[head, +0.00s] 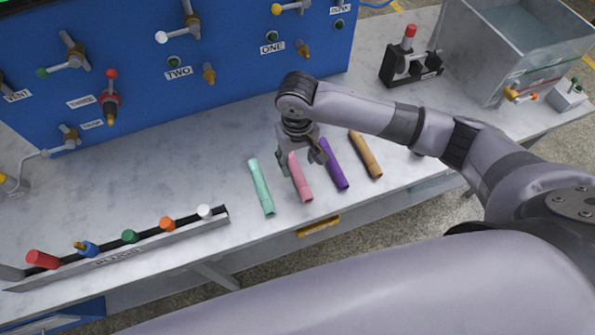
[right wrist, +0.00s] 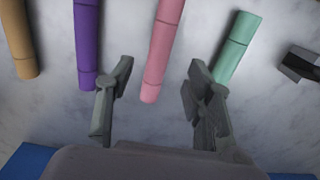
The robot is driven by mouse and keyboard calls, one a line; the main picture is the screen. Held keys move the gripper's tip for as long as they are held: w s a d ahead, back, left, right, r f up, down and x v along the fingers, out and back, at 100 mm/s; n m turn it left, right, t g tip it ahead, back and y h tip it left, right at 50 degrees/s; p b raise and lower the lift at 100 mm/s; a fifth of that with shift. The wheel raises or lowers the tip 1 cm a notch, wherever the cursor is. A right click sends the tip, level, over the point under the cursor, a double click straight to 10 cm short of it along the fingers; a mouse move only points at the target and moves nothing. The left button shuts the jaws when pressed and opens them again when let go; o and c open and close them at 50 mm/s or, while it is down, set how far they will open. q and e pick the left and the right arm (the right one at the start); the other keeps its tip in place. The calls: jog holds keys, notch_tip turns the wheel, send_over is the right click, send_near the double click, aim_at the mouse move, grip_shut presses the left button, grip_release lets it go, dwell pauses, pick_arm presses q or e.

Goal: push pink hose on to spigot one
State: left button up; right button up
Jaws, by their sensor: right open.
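The pink hose (head: 301,180) lies on the grey marble bench, between a mint-green hose (head: 261,186) and a purple hose (head: 334,164). My right gripper (head: 302,166) is above it, pointing down, open and empty. In the right wrist view the pink hose (right wrist: 162,45) runs between the spread fingers (right wrist: 160,78), with a gap on both sides. Spigot one is a small brass nozzle (head: 303,48) on the blue panel, beside the label ONE (head: 271,48). It has nothing on it. My left gripper is not in view.
An orange-brown hose (head: 365,155) lies right of the purple one. A rack of coloured plugs (head: 120,254) stands at the front left. A glass tank (head: 515,50) and a black holder (head: 410,67) are at the back right. Bare bench lies between hoses and panel.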

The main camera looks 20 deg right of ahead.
aim_at(297, 172)
jog(key=shift+w+f+p, duration=0.1)
jog(key=shift+f+p, duration=0.6)
jog(key=shift+f, duration=2.5)
jog(key=shift+c, duration=0.2)
grip_shut()
